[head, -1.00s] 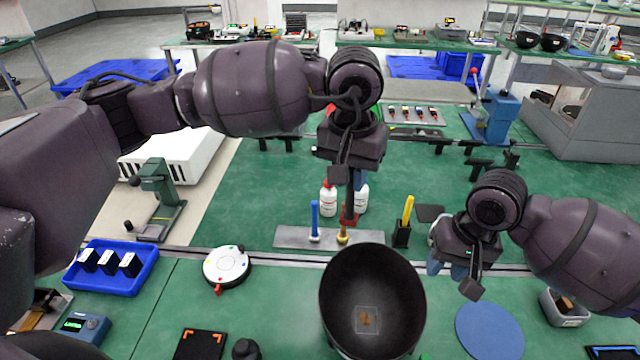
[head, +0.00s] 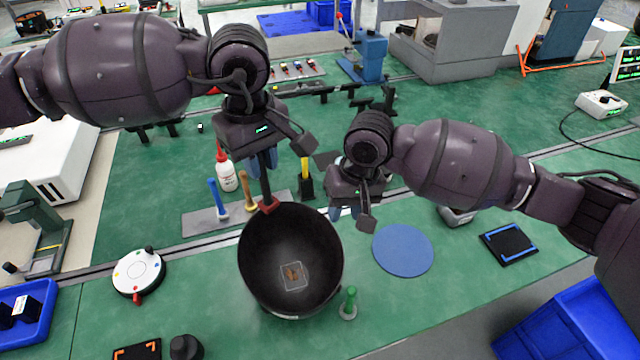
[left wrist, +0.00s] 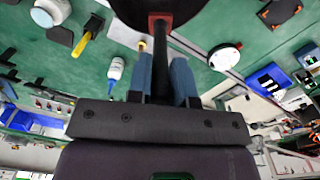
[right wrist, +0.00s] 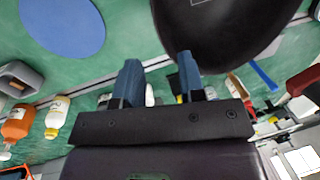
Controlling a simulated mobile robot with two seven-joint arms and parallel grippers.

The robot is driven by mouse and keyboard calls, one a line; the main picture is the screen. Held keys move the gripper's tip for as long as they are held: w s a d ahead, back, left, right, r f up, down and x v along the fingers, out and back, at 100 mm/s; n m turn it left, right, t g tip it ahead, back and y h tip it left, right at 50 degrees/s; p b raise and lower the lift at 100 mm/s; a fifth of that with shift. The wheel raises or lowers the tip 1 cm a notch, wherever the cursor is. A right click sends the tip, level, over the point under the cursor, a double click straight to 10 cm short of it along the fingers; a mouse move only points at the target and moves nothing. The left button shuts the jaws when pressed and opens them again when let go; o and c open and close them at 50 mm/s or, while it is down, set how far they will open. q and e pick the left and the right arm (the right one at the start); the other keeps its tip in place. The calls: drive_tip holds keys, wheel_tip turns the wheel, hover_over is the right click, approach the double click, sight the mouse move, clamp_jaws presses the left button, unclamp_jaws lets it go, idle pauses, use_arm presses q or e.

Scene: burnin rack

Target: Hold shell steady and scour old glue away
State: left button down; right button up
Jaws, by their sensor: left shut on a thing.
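The shell is a black bowl (head: 250,262) at the middle of the bench, open towards me. A brown glue patch (head: 293,275) lies inside it within a pale square outline. My left gripper (head: 262,172) is shut on the dark shaft of a tool with a red end (head: 269,205). The red end is at the shell's far rim; contact is unclear. In the left wrist view the shaft (left wrist: 161,65) stands between the fingers. My right gripper (head: 346,208) is open and empty beside the shell's right far rim. Its fingers (right wrist: 160,75) are apart in the right wrist view, below the shell (right wrist: 225,30).
Behind the shell, a grey plate (head: 200,222) carries a blue-handled tool (head: 216,197) and a brass-coloured tool (head: 247,190). A white bottle (head: 227,172) stands behind. A blue disc (head: 403,250) lies right, and a green peg (head: 349,303) stands front right. A white round device (head: 138,273) is left.

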sight(335, 241)
drive_tip(key=f, duration=0.3)
drive_tip(key=a+f, duration=0.1)
drive_tip(key=f, duration=0.6)
drive_tip(key=shift+s+a+f, duration=0.15)
drive_tip(key=shift+a, duration=0.2)
clamp_jaws()
idle(0.8)
